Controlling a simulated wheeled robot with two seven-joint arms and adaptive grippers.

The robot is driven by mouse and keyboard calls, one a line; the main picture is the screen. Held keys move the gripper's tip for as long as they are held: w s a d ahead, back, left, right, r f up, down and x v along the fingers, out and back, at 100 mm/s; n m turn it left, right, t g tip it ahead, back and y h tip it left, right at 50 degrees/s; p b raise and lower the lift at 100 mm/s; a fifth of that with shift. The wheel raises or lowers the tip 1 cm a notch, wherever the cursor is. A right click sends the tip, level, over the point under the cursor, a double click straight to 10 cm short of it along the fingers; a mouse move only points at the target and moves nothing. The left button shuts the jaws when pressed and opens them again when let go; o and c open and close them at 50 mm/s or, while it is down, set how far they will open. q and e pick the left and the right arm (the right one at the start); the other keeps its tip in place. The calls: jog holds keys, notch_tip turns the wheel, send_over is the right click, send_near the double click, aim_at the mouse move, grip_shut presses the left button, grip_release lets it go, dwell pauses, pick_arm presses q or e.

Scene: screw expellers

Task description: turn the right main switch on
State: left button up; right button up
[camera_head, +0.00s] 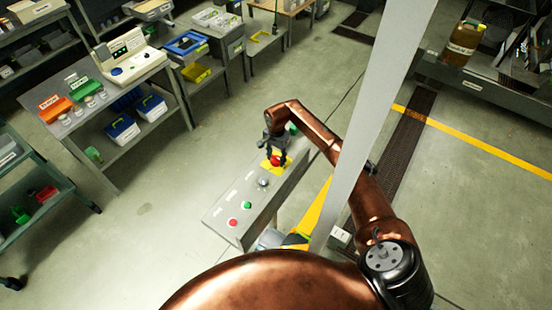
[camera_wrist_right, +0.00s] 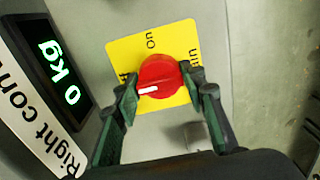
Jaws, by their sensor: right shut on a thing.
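The right main switch is a red round knob (camera_wrist_right: 157,76) on a yellow plate (camera_wrist_right: 122,52) in the right wrist view. Its white mark points to the left, and the word "On" is above the knob. In the head view the red knob (camera_head: 275,161) sits on the sloped grey console. My right gripper (camera_head: 275,151) is over the knob, pointing down at it. In the wrist view its two fingers (camera_wrist_right: 164,88) are on either side of the knob, shut on it. My left gripper is not in view.
The grey console (camera_head: 222,207) also carries a red button (camera_head: 232,222), a green button (camera_head: 246,205) and a grey knob (camera_head: 263,183). A display (camera_wrist_right: 58,75) reading "0 kg" is beside the switch. Shelves with bins stand at the left. A pale post crosses the head view.

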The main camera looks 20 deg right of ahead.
jog(key=shift+d+f+m+b, duration=0.15)
jog(key=shift+m+b, duration=0.15)
jog(key=shift+b, duration=0.3)
jog(key=m+b, duration=0.2)
jog(key=b, duration=0.2)
jog(key=shift+f+m, duration=0.1)
jog(key=shift+m, duration=0.3)
jog(key=shift+m+b, duration=0.5)
jog(key=shift+m, duration=0.3)
jog(key=m+b, duration=0.1)
jog(key=m, duration=0.1)
jog(key=shift+m, duration=0.4)
jog(key=m, duration=0.3)
jog(key=shift+r+m+b, duration=0.2)
jog(key=shift+m+b, duration=0.1)
jog(key=shift+b, duration=0.05)
jog(key=m, duration=0.2)
jog(key=shift+m, duration=2.2)
